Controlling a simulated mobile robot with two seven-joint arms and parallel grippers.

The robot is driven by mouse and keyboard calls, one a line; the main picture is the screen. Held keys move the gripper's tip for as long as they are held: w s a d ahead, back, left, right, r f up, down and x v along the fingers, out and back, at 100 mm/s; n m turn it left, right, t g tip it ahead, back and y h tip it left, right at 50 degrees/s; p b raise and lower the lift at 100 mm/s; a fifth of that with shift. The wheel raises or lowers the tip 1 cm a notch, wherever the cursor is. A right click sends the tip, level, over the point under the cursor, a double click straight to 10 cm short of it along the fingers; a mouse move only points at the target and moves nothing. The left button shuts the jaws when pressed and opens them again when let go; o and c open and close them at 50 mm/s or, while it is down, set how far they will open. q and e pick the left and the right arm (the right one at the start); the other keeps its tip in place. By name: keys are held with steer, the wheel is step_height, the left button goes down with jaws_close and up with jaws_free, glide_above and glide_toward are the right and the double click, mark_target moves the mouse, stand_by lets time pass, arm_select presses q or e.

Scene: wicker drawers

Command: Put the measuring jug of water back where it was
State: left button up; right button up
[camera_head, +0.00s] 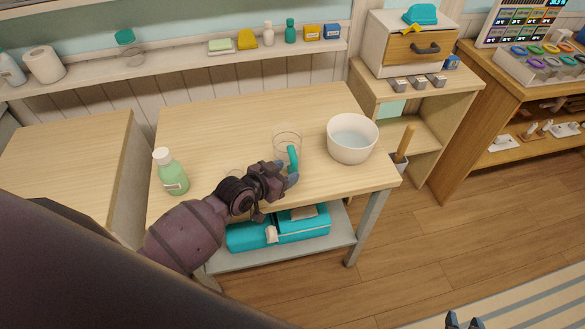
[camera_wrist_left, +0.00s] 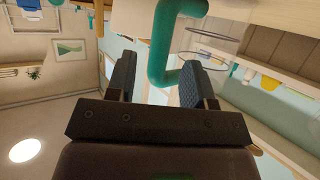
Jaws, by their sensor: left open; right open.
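The measuring jug (camera_head: 287,136) is clear with a teal handle and stands on the light wooden table (camera_head: 230,118), left of the white bowl (camera_head: 352,155). Its water level is hard to make out. My left gripper (camera_head: 291,177) is at the handle, low over the table. In the left wrist view the teal handle (camera_wrist_left: 160,48) lies between the two fingers of the open left gripper (camera_wrist_left: 155,82), and the fingers are not closed on it. My right gripper (camera_head: 463,321) shows only its open fingertips at the bottom edge, away from the table.
The bowl looks pale blue inside. A green bottle (camera_head: 170,172) stands at the table's left. A teal case (camera_head: 300,224) lies on the lower shelf. A wall shelf (camera_head: 200,62) holds bottles and small boxes. A drawer cabinet (camera_head: 400,50) stands at right. The table's back middle is clear.

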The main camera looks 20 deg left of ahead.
arm_select(q)
steer(key=v, duration=0.8)
steer(key=s+a+f+n+y, duration=0.1)
steer(key=s+a+f+y, duration=0.1)
steer(key=s+f, duration=0.2)
steer(key=s+a+f+n+y, duration=0.2)
steer(key=s+f+y, duration=0.1)
steer(key=s, duration=0.6)
steer(key=shift+s+a+f+g, duration=0.2)
steer(key=shift+a+f+g, duration=0.05)
steer(key=shift+f+g, duration=0.15)
steer(key=shift+c, duration=0.5)
